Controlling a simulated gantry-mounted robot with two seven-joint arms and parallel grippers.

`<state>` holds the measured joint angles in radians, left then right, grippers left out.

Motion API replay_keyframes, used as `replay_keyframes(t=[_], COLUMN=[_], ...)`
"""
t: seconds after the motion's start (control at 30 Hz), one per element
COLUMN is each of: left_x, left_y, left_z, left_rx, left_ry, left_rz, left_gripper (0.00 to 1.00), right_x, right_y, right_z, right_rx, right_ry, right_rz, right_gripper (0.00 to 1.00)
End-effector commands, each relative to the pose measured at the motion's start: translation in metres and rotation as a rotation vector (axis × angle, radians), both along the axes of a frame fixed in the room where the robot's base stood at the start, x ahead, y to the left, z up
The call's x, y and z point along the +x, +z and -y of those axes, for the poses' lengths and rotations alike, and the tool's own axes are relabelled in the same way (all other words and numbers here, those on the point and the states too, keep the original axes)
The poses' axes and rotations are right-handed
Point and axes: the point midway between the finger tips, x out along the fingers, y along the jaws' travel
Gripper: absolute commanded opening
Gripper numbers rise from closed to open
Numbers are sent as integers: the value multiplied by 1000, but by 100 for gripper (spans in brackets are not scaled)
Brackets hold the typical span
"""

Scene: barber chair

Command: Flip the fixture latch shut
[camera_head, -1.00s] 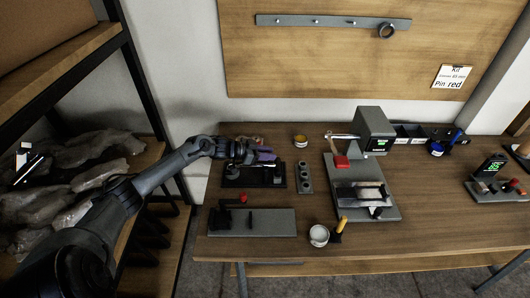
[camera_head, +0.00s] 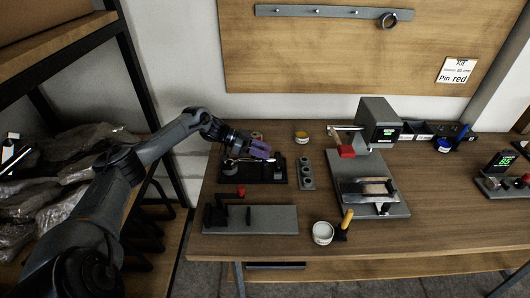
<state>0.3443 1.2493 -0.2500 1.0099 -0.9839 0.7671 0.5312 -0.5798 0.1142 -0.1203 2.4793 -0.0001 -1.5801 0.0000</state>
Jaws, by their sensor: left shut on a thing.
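A black fixture (camera_head: 279,172) lies on the left part of the workbench. A thin silver piece (camera_head: 234,161) shows above it, partly hidden by the gripper; I cannot tell whether it is the latch. My left gripper (camera_head: 258,150), with purplish fingers, reaches in from the left over the back of this fixture. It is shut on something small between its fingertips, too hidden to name. My right gripper is not in view.
A grey block with holes (camera_head: 307,173) stands just right of the black fixture. Further right are a grey machine (camera_head: 378,122) with a red-handled lever (camera_head: 347,151), a white cup (camera_head: 322,233) and a yellow-handled tool (camera_head: 347,219).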

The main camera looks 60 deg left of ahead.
Motion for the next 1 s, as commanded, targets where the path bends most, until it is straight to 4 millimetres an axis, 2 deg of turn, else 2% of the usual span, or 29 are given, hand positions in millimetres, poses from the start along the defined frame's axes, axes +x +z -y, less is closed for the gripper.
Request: replay_keyframes(t=[0.2,0.23,0.37,0.77,1.0], left_x=[0,0,0,-4,-27], left_y=[0,0,0,2,16], left_z=[0,0,0,-4,-23], left_rx=[0,0,0,2,2], left_ry=[0,0,0,1,3], left_rz=[-1,-1,-1,-3,-5], left_gripper=[0,31,51,51,51], right_x=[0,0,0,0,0], right_y=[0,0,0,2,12], right_z=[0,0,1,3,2], right_rx=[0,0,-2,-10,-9], right_ry=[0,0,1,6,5], right_rz=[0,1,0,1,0], right_gripper=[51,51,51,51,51])
